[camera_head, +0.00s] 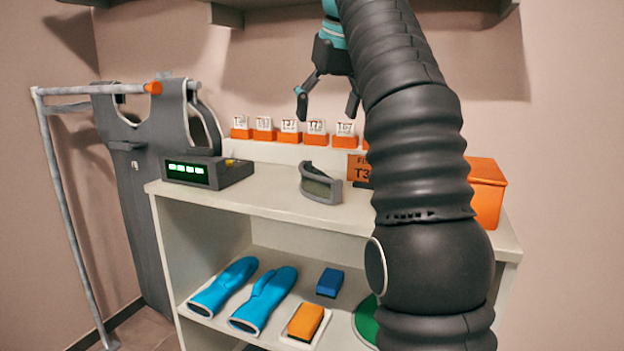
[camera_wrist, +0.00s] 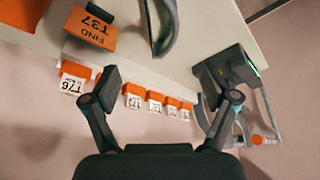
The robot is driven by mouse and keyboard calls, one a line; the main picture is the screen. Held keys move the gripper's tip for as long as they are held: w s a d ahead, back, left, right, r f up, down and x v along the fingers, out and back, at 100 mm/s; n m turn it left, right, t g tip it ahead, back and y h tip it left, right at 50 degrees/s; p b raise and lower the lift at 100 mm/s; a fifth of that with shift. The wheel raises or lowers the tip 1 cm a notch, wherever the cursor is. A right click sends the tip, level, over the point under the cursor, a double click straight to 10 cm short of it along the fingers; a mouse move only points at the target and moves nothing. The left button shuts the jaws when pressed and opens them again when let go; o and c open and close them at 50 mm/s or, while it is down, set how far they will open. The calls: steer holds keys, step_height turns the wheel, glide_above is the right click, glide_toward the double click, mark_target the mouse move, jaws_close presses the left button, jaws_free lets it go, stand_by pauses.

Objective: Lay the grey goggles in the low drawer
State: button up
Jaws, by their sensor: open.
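The grey goggles (camera_head: 320,186) lie on the top of the white shelf unit, near the middle, with a dark green lens facing front. In the wrist view the goggles (camera_wrist: 170,25) show at the top edge, partly cut off. My gripper (camera_head: 328,104) is open and empty, above and behind the goggles and apart from them. In the wrist view my gripper (camera_wrist: 158,82) has its fingers spread wide with nothing between them. I cannot make out a low drawer in either view; the lower part of the unit is cut off or behind my arm.
A dark box with a green display (camera_head: 195,172) stands left of the goggles. An orange "T37" sign (camera_head: 358,168) and an orange bin (camera_head: 487,192) are right. Small numbered tags (camera_head: 289,130) line the back. Blue gloves (camera_head: 264,300) and an orange block (camera_head: 306,321) lie on the shelf below.

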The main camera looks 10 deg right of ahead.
mark_target(315, 169)
steer(key=shift+x, duration=1.45)
steer(key=b+x, duration=0.1)
steer(key=x, duration=0.4)
steer(key=shift+w+a+f+b, duration=0.1)
steer(key=shift+a+f+b, duration=0.05)
steer(key=shift+f+b, duration=0.25)
steer(key=b+x, duration=0.2)
steer(key=x, duration=0.3)
steer(key=shift+a+f, duration=0.1)
steer(key=shift+a, duration=0.05)
steer(key=c, duration=1.4)
